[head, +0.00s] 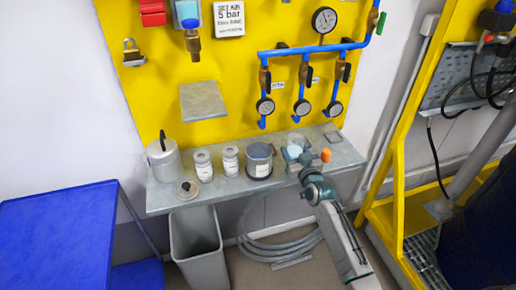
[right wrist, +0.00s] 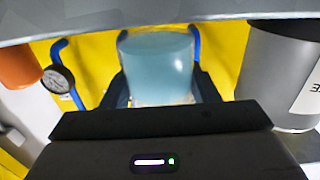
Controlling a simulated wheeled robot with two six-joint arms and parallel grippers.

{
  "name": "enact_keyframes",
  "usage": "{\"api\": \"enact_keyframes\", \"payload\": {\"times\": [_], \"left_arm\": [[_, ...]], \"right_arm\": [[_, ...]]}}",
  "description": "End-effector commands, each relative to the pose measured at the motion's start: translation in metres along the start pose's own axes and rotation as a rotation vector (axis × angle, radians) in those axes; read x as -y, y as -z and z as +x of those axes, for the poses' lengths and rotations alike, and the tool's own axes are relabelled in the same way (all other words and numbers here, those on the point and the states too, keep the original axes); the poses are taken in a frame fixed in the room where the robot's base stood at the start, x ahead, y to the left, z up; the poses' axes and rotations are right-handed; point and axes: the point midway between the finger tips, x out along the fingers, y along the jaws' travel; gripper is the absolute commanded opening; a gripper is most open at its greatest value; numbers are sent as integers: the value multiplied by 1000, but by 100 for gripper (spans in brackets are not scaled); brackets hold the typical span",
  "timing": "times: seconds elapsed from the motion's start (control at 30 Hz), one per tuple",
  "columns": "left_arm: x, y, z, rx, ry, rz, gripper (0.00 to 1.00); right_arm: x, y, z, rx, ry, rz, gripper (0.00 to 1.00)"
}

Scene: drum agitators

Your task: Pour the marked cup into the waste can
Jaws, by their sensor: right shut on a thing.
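My right gripper (head: 296,154) is at the right part of the grey shelf, shut on a pale blue cup (right wrist: 158,62). The cup stands between the two dark fingers in the right wrist view; no mark on it can be made out. In the head view the gripper partly hides the cup. A dark grey cup with a white label (head: 259,160) stands just left of the gripper, and it also shows in the right wrist view (right wrist: 280,75). The grey waste can (head: 197,247) stands open on the floor below the shelf's left half. My left gripper is not in view.
The shelf (head: 228,188) also holds a grey canister (head: 164,160), two white jars (head: 203,166), a small round lid (head: 187,188) and an orange object (head: 326,155). Blue pipes with gauges (head: 302,107) hang behind. A coiled hose (head: 275,245) lies below; a blue table (head: 55,235) is left.

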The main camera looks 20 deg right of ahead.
Motion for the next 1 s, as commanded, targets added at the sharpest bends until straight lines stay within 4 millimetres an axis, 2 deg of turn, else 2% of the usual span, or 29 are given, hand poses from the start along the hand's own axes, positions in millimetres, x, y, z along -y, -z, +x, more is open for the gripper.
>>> {"api": "enact_keyframes", "payload": {"times": [0.17, 0.53, 0.93, 0.97, 1.0], "left_arm": [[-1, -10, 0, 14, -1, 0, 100], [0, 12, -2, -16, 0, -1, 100], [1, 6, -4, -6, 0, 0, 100], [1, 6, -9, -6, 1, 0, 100], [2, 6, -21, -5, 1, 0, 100]], "right_arm": [[1, 1, 0, 0, 0, -9, 28], [8, 7, 0, -1, 0, -146, 28], [19, 17, 0, -3, -1, -346, 28], [20, 22, 0, -3, -1, -361, 28], [21, 36, 0, -4, -1, -380, 28]]}}
